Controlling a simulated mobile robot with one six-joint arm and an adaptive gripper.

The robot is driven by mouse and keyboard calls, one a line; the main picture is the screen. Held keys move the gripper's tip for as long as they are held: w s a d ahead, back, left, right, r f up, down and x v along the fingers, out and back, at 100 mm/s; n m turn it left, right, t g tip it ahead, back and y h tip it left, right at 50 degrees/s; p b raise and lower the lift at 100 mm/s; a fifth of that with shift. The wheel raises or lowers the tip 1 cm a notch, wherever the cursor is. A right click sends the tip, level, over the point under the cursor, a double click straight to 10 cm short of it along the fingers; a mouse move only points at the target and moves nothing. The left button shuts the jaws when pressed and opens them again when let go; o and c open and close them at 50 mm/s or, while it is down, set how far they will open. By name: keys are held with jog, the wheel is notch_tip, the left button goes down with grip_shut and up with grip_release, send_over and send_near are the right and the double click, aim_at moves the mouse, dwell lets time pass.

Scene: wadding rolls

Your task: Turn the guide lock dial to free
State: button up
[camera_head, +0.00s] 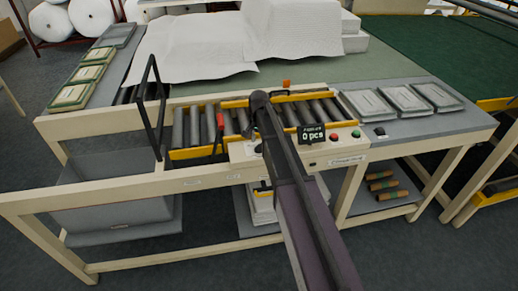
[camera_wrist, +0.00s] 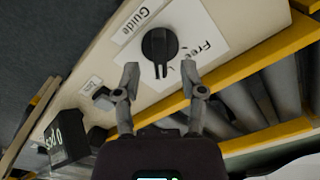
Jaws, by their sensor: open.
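The guide lock dial (camera_wrist: 157,45) is a round black knob with a ridge, in the wrist view, on a white label plate (camera_wrist: 212,22) fixed to the cream panel. Its ridge points down in the picture, toward my gripper. The word "Free" is printed to the dial's right, and a "Guide" label (camera_wrist: 139,19) sits at its upper left. My gripper (camera_wrist: 160,74) is open and empty, its two fingertips apart on either side of the ridge's lower end. I cannot tell whether they touch it. In the head view my arm hides the gripper and most of the dial area.
A roller conveyor with yellow rails (camera_head: 188,154) runs behind the panel. A red-handled lever (camera_head: 219,130) stands left of my arm. A counter display (camera_head: 312,134) reading "0 pcs" and a red button (camera_head: 334,136) stand to the right. White wadding (camera_head: 195,45) lies behind.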

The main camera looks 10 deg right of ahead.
jog(key=shift+f+b, duration=0.85)
jog(key=shift+f, duration=0.3)
grip_shut()
